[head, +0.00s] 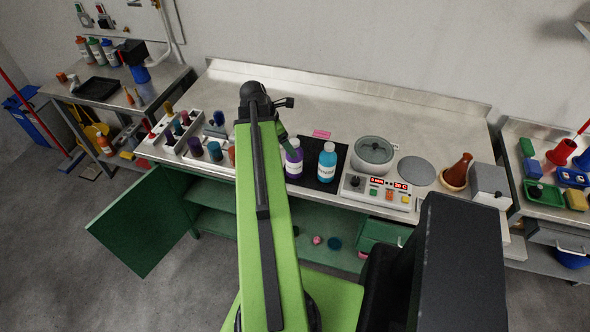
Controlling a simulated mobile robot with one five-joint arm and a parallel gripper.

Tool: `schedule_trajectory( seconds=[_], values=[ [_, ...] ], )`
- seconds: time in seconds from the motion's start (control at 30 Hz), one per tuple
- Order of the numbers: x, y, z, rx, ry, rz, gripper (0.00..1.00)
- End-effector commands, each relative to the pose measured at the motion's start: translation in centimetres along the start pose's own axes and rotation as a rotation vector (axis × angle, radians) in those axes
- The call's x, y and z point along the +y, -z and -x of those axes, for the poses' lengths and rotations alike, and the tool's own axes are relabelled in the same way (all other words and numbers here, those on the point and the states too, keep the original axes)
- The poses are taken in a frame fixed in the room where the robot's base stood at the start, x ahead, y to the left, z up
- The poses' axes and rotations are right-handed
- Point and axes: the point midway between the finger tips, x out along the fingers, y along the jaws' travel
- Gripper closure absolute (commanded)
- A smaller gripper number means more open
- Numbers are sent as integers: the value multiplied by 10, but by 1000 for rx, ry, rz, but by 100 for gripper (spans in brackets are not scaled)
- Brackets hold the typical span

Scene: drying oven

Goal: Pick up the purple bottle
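The purple bottle (294,162) stands upright on a black mat (318,183) on the steel counter, with a white cap and a pale label. My raised green arm passes just left of it and covers the area beside it. A dark joint of my arm is above and left of the bottle, and a short green part of it slants down towards the bottle's top. My gripper's fingers cannot be made out; they seem hidden behind the arm. A blue bottle (327,162) stands upright close to the right of the purple one.
A hot-plate device (380,190) with a round metal pot (373,155) stands right of the bottles. A rack (188,140) with several small coloured containers is on the left. An open green cabinet door (140,222) juts out at front left. The counter behind the bottles is mostly clear.

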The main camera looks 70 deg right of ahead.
Motion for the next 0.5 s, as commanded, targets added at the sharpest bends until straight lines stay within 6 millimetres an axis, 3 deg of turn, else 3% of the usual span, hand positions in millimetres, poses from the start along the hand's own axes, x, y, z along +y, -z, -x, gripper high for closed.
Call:
schedule_trajectory(
  seconds=[0.03, 0.1, 0.33, 0.5],
  values=[
    [0, 4, -21, 0, 0, -2, 17],
    [0, 3, -31, 0, 0, -2, 17],
    [0, 0, -33, 0, -1, -1, 17],
    [-6, 3, -57, 0, 0, -2, 17]
  ],
)
